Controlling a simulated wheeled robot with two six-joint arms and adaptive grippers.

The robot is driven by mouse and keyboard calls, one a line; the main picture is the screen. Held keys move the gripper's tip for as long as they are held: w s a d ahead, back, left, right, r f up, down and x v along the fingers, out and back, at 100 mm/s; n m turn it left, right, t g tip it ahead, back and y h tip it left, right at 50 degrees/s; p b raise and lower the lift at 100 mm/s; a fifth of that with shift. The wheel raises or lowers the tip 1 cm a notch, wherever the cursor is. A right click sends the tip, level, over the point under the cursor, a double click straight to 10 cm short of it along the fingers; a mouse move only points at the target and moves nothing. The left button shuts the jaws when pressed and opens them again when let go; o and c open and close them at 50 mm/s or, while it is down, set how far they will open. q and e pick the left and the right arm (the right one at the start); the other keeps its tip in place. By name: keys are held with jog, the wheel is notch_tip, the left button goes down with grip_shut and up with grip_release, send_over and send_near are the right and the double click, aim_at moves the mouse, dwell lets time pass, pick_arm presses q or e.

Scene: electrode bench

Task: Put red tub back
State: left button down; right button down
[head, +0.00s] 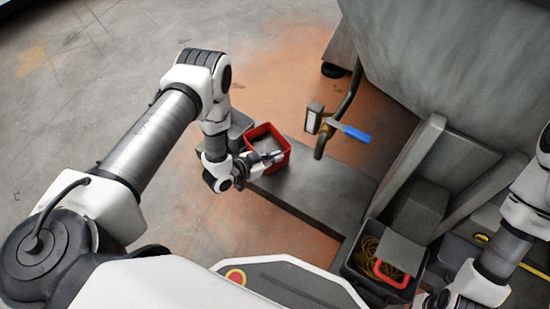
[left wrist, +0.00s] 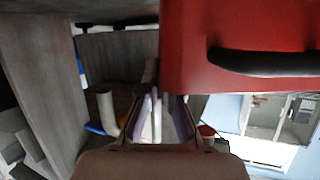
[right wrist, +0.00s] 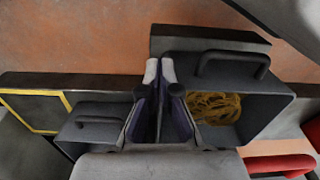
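The red tub (head: 285,163) is an open box at the far left end of the grey bench, upright as far as I can see. In the left wrist view its red wall (left wrist: 190,45) fills the upper right, with a dark handle across it. My left gripper (head: 270,158) is at the tub's near side, overlapping its rim in the picture. In the left wrist view its fingertips (left wrist: 160,95) are close together at the tub's edge with a narrow gap; whether they clamp the wall is unclear. My right gripper (right wrist: 160,65) has its fingers together with nothing between them.
A blue-handled tool (head: 350,132) and a bent pipe stand behind the bench (head: 315,190), whose middle is clear.

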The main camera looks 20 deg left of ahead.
pick_arm(q)
jog(key=c, duration=1.8)
grip_release()
jog(key=shift+f, duration=0.15)
jog(key=o, duration=0.5)
